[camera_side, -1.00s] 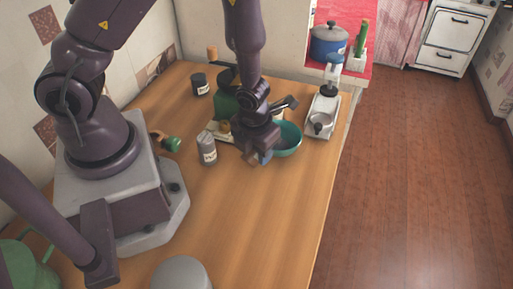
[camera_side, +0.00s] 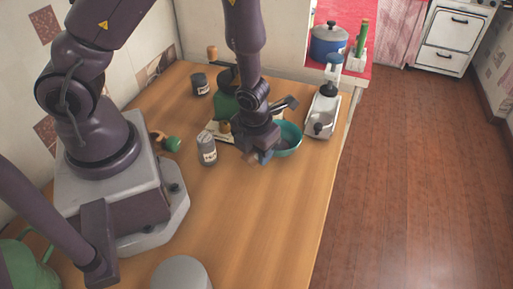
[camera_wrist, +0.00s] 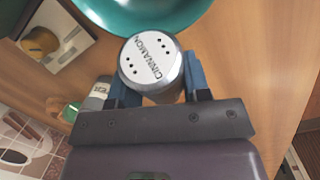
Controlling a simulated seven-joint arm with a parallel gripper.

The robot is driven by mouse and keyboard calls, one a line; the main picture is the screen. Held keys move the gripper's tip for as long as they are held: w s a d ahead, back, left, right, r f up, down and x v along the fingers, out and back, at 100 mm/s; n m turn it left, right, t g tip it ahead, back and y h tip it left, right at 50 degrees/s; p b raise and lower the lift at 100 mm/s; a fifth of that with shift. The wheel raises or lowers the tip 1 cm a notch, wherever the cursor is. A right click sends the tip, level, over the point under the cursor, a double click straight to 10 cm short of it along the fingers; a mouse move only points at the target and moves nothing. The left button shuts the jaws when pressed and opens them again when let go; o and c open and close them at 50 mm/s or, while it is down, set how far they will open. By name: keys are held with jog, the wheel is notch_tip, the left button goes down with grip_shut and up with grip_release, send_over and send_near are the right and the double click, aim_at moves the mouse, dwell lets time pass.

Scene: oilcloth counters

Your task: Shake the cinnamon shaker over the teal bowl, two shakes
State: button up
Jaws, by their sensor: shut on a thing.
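The cinnamon shaker (camera_wrist: 151,60) is a grey cylinder with a pale, perforated top lettered CINNAMON. My gripper (camera_wrist: 158,85) is shut on it, with a blue finger on each side. In the wrist view its top faces the camera, beside the rim of the teal bowl (camera_wrist: 120,22). In the side view my gripper (camera_side: 262,156) is low at the left front of the bowl (camera_side: 292,146), whose left part it covers. The shaker is mostly hidden there, and I cannot tell whether it is over the bowl.
A labelled grey container (camera_side: 207,149) stands left of my gripper. A dark jar (camera_side: 199,84) and a green object (camera_side: 228,104) are behind. A pale appliance (camera_side: 322,116) stands right of the bowl. A grey cylinder (camera_side: 181,273) is at the front; the counter's front middle is clear.

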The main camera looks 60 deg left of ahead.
dwell(0.3)
notch_tip(320, 180, up, 6)
jog(key=shift+r, duration=0.1)
jog(key=shift+a+f+g, duration=0.1)
jog(key=shift+f+g, duration=0.2)
jog(key=shift+g, duration=0.2)
jog(key=shift+s+g+h, duration=0.1)
jog(key=shift+g+h, duration=0.2)
jog(key=shift+r+g, duration=0.1)
jog(key=shift+g, duration=0.2)
jog(key=shift+f, duration=2.5)
jog(key=shift+h, duration=0.3)
dwell(1.2)
